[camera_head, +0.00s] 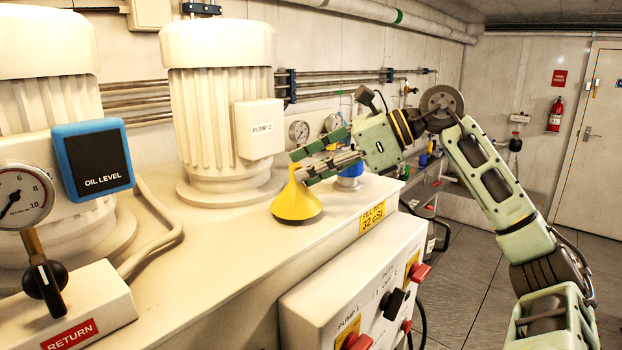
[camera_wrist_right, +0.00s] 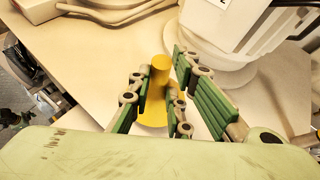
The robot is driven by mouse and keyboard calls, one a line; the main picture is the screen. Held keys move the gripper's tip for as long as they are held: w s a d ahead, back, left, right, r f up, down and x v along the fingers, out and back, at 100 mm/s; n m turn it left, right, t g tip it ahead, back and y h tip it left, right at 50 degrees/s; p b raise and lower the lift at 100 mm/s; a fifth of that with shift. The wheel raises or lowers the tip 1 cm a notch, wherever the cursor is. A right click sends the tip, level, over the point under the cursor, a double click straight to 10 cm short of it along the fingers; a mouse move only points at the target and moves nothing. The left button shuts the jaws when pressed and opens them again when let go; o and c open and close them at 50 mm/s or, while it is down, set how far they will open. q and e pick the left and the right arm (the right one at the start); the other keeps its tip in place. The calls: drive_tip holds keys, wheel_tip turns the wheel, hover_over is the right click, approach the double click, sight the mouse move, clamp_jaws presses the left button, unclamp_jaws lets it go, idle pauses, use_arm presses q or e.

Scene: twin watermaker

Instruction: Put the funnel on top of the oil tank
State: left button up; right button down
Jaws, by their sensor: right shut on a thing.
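The yellow funnel (camera_head: 297,203) is wide end down with its spout up, at the edge of the cream tank top (camera_head: 215,250). I cannot tell if its rim touches the surface. My right gripper (camera_head: 299,168) is shut on the funnel's spout from the right. In the right wrist view the funnel (camera_wrist_right: 158,85) shows between the green-padded fingers. A blue-ringed fitting (camera_head: 349,182) stands on the tank top just right of the funnel, partly hidden behind the gripper. My left gripper is not in view.
The pump 2 motor (camera_head: 222,110) stands behind and left of the funnel. A blue oil level box (camera_head: 92,160), a gauge (camera_head: 20,196) and a return valve (camera_head: 46,280) are at left. A control box (camera_head: 350,285) juts from the front. The tank top before the pump is clear.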

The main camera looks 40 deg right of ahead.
drive_tip(key=shift+w+f, duration=0.1)
drive_tip(key=shift+f, duration=0.8)
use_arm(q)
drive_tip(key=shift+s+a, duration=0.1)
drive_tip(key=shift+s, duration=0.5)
use_arm(e)
drive_tip(key=c, duration=1.9)
unclamp_jaws()
drive_tip(key=shift+o, duration=1.4)
drive_tip(key=shift+f, duration=0.1)
drive_tip(key=shift+d, duration=0.1)
drive_tip(key=shift+s+d, duration=0.1)
drive_tip(key=shift+s, duration=0.15)
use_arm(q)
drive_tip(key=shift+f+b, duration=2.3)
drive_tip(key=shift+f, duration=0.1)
use_arm(e)
drive_tip(key=v, duration=1.1)
drive_tip(key=shift+s+r, duration=0.15)
drive_tip(key=shift+r, duration=0.25)
